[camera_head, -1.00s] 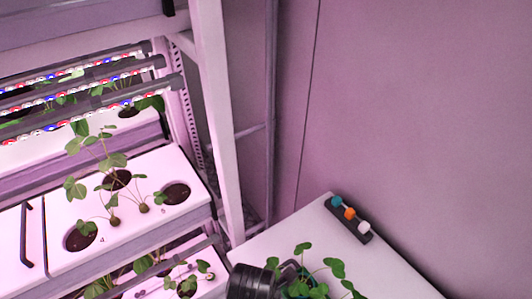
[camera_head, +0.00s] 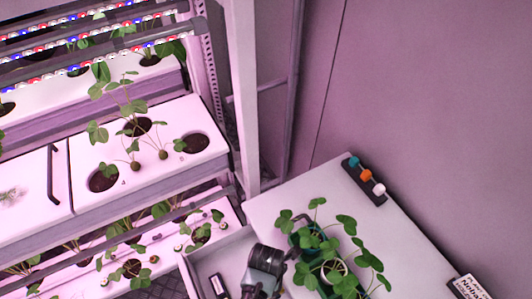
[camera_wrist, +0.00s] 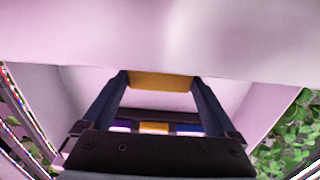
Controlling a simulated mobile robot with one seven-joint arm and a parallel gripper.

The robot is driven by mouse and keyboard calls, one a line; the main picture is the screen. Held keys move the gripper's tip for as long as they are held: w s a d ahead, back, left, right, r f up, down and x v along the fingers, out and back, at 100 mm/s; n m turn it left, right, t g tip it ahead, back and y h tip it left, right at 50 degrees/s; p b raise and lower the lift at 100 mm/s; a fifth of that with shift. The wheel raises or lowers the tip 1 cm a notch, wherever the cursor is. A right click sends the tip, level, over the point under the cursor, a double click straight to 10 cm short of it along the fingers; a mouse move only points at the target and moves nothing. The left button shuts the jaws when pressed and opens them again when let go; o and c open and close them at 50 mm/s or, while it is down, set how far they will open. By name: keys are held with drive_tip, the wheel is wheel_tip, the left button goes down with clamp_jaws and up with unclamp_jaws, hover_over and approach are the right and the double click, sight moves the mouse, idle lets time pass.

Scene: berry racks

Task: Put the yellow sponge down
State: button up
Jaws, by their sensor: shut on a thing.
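The yellow sponge (camera_wrist: 162,81) shows in the wrist view as a yellow-orange block between the two dark fingertips of my gripper (camera_wrist: 160,77). My gripper is shut on it, and the pale surface of a box or bin lies around and beyond it. I cannot tell whether the sponge touches that surface. In the head view my dark wrist (camera_head: 265,262) is over the left side of the white table, by an open pale bin (camera_head: 226,244). The sponge and fingertips cannot be made out there.
Leafy potted plants (camera_head: 330,245) stand close to the right of my wrist on the white table (camera_head: 290,195). A dark holder with coloured caps (camera_head: 364,178) is at the back. A lit plant rack (camera_head: 165,165) stands to the left. A labelled box (camera_head: 468,288) is at bottom right.

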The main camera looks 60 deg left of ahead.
drive_tip(key=shift+f, duration=1.55)
drive_tip(key=o, duration=0.8)
drive_tip(key=shift+o, duration=0.2)
drive_tip(key=shift+f, duration=0.2)
